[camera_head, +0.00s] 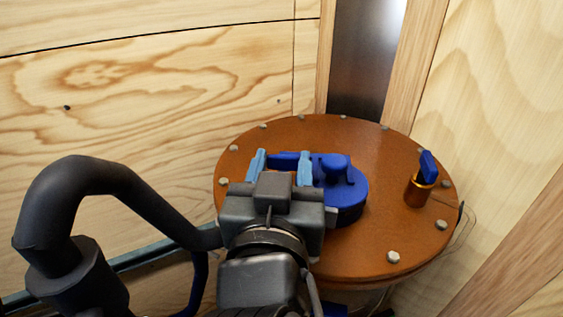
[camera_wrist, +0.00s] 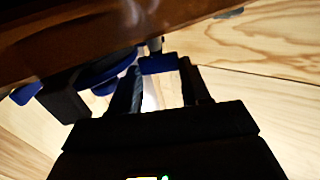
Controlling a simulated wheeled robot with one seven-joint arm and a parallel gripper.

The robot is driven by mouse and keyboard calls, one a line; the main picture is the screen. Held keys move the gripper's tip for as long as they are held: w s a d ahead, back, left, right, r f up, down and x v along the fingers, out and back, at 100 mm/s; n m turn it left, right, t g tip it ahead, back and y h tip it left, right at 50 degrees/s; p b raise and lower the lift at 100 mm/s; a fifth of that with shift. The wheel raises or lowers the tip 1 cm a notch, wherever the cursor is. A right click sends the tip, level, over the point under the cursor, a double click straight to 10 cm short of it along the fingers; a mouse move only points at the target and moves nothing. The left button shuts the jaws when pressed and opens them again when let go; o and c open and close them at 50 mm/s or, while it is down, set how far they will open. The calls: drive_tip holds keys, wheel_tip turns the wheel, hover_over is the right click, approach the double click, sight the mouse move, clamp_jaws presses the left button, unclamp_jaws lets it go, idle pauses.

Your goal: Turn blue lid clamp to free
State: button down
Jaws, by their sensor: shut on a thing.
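The blue lid clamp (camera_head: 346,190) sits on the orange-brown round lid (camera_head: 300,135), with a round body and a blue bar-like part reaching left. My gripper (camera_head: 281,168) comes in from the front over the lid's left half. Its two light-blue fingertips stand on either side of the blue bar and are shut on it. In the wrist view, a blue block (camera_wrist: 158,64) on a short grey pin sits at the tips of my dark fingers (camera_wrist: 163,88). My gripper hides the clamp's near left side in the head view.
A small brass post with a blue lever (camera_head: 429,166) stands at the lid's right. Several bolt heads ring the rim. Wooden walls (camera_head: 150,90) close in behind and at right, with a dark metal strip (camera_head: 366,60) at the back. A thin wire hangs by the right rim.

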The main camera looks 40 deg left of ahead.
drive_tip(key=c, duration=0.5)
unclamp_jaws()
drive_tip(key=shift+a+f+b, duration=0.1)
drive_tip(key=shift+b, duration=0.2)
